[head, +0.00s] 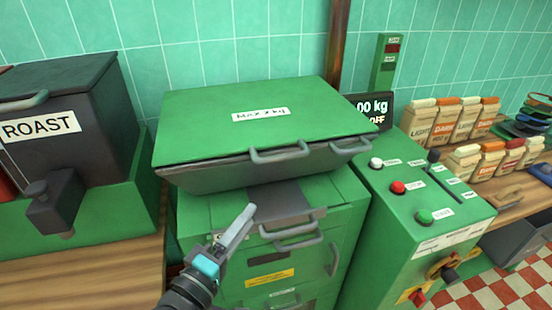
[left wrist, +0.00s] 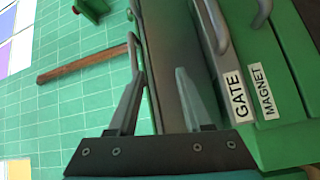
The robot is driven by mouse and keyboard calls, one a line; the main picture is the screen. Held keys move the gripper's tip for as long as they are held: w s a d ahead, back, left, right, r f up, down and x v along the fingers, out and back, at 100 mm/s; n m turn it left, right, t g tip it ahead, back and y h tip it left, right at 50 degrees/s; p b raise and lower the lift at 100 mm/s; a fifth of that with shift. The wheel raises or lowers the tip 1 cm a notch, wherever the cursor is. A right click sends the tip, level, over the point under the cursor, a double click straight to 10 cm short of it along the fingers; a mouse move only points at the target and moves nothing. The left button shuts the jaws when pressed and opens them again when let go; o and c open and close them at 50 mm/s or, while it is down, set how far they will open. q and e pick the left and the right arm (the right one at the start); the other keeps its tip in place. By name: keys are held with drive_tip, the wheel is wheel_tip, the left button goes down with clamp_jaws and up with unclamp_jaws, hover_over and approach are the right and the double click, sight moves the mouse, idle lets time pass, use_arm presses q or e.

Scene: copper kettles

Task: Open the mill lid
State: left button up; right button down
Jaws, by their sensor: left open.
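The mill's green lid (head: 250,110) lies flat and closed over the dark hopper (head: 270,172) in the head view. It has a white label, and two grey bar handles stick out at the front edge, a middle one (head: 280,153) and a right one (head: 350,145). My left gripper (head: 240,222) is below and in front of the lid, apart from it, fingers pointing up. In the left wrist view its fingers (left wrist: 158,85) are open and empty. A grey bar handle (left wrist: 132,50) shows near the left fingertip; contact cannot be told. My right gripper is out of view.
Below the hopper are green fronts with grey handles (head: 298,241); GATE (left wrist: 236,95) and MAGNET labels show in the wrist view. A button panel (head: 415,190) stands right, the dark ROAST machine (head: 75,120) left. Coffee bags (head: 465,115) stand far right.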

sight(284, 160)
use_arm(q)
wheel_tip(284, 160, up, 5)
drive_tip(key=shift+n+t+h, duration=0.3)
drive_tip(key=shift+h, duration=0.1)
drive_tip(key=x, duration=0.7)
drive_tip(key=d+x, duration=0.1)
drive_tip(key=x, duration=0.6)
drive_tip(key=shift+d+f, duration=0.1)
drive_tip(key=shift+f, duration=0.05)
drive_tip(key=shift+c, duration=0.2)
clamp_jaws()
idle(0.6)
